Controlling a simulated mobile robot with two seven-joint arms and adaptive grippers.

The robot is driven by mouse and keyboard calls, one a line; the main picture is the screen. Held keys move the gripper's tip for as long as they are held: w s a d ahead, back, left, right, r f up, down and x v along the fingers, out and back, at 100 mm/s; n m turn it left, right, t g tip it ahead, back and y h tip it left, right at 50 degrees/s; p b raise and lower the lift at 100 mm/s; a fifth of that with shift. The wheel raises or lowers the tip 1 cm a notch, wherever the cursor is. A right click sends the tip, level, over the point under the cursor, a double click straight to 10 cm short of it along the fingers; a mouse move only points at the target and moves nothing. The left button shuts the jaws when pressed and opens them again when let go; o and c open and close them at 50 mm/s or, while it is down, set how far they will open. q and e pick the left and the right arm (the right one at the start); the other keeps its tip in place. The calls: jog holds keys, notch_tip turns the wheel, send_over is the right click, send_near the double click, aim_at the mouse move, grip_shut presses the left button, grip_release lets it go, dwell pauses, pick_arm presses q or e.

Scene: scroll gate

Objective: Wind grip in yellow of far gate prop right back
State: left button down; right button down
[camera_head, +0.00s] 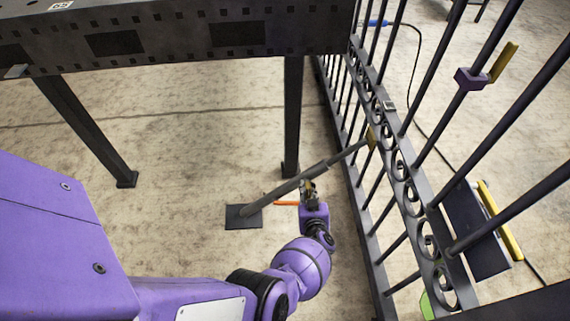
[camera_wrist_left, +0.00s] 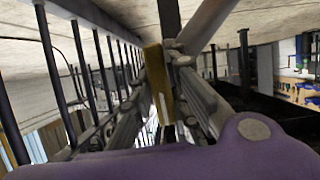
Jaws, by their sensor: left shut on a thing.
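My left gripper (camera_head: 309,190) is at the middle of the rod. It is shut on a yellow grip, which stands out as an upright yellow bar (camera_wrist_left: 158,80) in the left wrist view, beside the grey rod (camera_wrist_left: 207,25). In the head view the gripper mostly hides the grip. A thin orange bar (camera_head: 287,203) sticks out left of the gripper. My right gripper is not in view.
A dark steel table (camera_head: 180,40) with legs stands at the back left. A purple clamp (camera_head: 469,79) with a yellow bar sits on the gate's bars. A dark plate (camera_head: 475,230) and a cable lie beyond the gate. Floor left of the prop is clear.

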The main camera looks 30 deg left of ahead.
pick_arm(q)
jog(key=shift+w+r, duration=0.1)
jog(key=shift+w, duration=0.05)
dwell(0.5)
jog(key=c, duration=1.7)
grip_release()
jog(key=shift+s+d+r, duration=0.1)
jog(key=shift+s+d, duration=0.25)
jog(key=shift+s, duration=0.05)
jog(key=v, duration=0.6)
jog(key=shift+s, duration=0.3)
jog(key=shift+m, duration=0.3)
